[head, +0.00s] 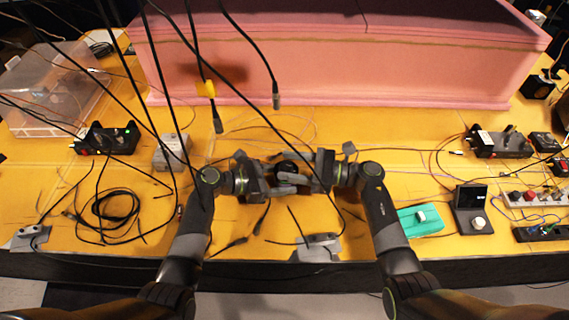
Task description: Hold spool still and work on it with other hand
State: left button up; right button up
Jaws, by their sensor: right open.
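A small black round thing (287,167), which looks like the spool, is at the middle of the yellow table, between my two grippers. My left gripper (268,179) comes in from the left and reaches its left side. Its fingers are partly hidden against the dark thing, so I cannot tell if they grip it. My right gripper (305,175) faces it from the right, open and close to its right side. I cannot tell whether the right fingers touch it. The grippers hide much of the spool.
A pink foam block (340,70) closes off the back. Black cables hang over the left half, and a coiled cable (110,208) lies there. A clear box (50,95) stands back left. A teal block (420,221) and a small device (472,208) sit right. The front edge is near.

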jog(key=shift+w+a, duration=0.15)
jog(key=shift+a, duration=0.8)
jog(key=c, duration=1)
jog(key=shift+m+t, duration=0.3)
jog(key=shift+t, duration=0.2)
jog(key=m+t+h, duration=0.1)
jog(key=t, duration=0.1)
jog(key=shift+m+t, duration=0.3)
jog(key=shift+m, duration=0.1)
jog(key=shift+f+m+t+h, duration=0.1)
jog(key=shift+m+t+h, duration=1.1)
jog(key=shift+m+t, duration=0.6)
jog(key=shift+t, duration=0.5)
